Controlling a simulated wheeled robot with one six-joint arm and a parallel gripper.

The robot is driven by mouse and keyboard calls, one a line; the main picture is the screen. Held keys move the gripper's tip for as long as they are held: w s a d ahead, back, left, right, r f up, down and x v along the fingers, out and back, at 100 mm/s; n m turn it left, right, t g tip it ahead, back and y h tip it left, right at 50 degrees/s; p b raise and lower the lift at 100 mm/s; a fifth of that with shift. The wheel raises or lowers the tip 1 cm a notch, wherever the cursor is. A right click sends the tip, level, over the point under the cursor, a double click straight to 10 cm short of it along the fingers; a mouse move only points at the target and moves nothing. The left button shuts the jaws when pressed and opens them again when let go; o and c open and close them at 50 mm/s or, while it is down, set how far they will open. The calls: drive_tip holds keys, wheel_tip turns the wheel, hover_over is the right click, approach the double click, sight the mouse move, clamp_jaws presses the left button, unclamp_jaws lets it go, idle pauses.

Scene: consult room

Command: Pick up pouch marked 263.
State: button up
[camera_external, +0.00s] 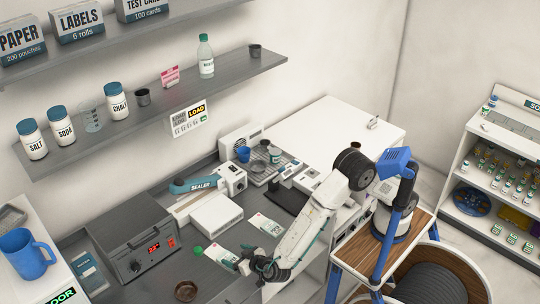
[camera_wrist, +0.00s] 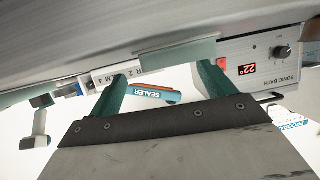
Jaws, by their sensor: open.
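My gripper (camera_external: 247,262) is low over the bench's front part, at the right of the nearer pouch; contact cannot be told. In the wrist view my gripper (camera_wrist: 167,70) has its teal fingers apart with nothing seen held between them. No pouch is clearly visible there.
The sonic bath (camera_external: 133,248) stands left of the pouches, and the sealer (camera_external: 205,185) is behind them. A small brown dish (camera_external: 186,290) and a green-capped bottle (camera_external: 198,251) are near the front pouch. A shelf (camera_external: 150,120) with jars hangs above the bench.

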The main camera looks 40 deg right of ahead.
drive_tip(key=shift+w+d+f+h, duration=0.15)
drive_tip(key=shift+d+f, duration=0.15)
drive_tip(key=shift+f, duration=0.15)
drive_tip(key=shift+w+d+f+h, duration=0.15)
drive_tip(key=shift+d+f, duration=0.1)
drive_tip(key=shift+f, duration=0.2)
drive_tip(key=c, duration=1.3)
drive_tip(key=shift+o, duration=0.2)
drive_tip(key=shift+s, duration=0.1)
drive_tip(key=r, duration=1)
drive_tip(key=shift+a+r, duration=0.3)
clamp_jaws()
drive_tip(key=o, duration=1.2)
unclamp_jaws()
